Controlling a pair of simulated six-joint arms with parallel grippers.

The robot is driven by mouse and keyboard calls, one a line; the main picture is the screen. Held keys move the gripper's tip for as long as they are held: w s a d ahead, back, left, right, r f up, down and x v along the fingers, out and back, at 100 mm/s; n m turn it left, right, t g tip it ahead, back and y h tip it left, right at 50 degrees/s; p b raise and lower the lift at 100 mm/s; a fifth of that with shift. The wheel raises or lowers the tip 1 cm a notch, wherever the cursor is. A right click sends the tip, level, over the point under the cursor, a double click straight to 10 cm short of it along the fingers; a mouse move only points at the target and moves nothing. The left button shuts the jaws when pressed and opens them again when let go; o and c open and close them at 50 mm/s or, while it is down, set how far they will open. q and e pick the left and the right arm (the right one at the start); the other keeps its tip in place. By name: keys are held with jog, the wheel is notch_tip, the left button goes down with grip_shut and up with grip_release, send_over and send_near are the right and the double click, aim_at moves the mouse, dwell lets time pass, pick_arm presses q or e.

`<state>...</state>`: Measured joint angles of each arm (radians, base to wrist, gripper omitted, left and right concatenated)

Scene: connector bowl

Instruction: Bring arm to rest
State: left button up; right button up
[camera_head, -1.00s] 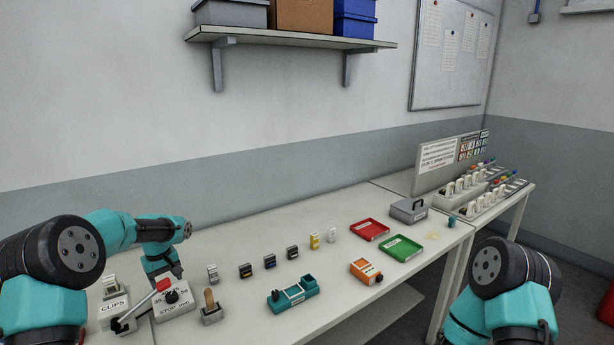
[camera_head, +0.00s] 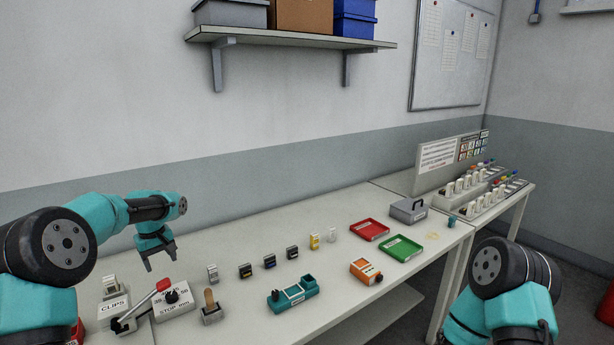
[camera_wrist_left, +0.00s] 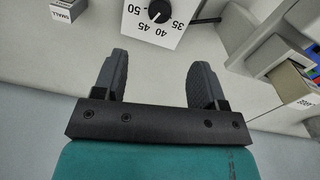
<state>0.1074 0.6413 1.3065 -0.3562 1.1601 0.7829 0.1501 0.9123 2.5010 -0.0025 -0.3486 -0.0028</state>
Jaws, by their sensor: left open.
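My left gripper (camera_head: 162,262) hangs open and empty above the left part of the table, behind the stop box with a dial (camera_head: 176,299). In the left wrist view its two dark fingers (camera_wrist_left: 158,75) are spread apart with nothing between them. The dial box (camera_wrist_left: 158,14) shows beyond the fingertips there. My right arm shows at the lower right of the head view, but its gripper is out of view.
A red-handled lever (camera_head: 143,305) and a CLIPS holder (camera_head: 112,308) stand near the left gripper. Small connectors (camera_head: 269,262), a teal fixture (camera_head: 292,292), a red tray (camera_head: 370,230) and a green tray (camera_head: 401,248) lie further right. Bare table lies behind the connectors.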

aim_at(171, 295)
pick_arm(q)
notch_tip(171, 295, down, 14)
jog(key=shift+w+d+r, duration=0.15)
jog(key=shift+r, duration=0.1)
jog(key=shift+n, duration=0.6)
jog(key=shift+r, duration=3.65)
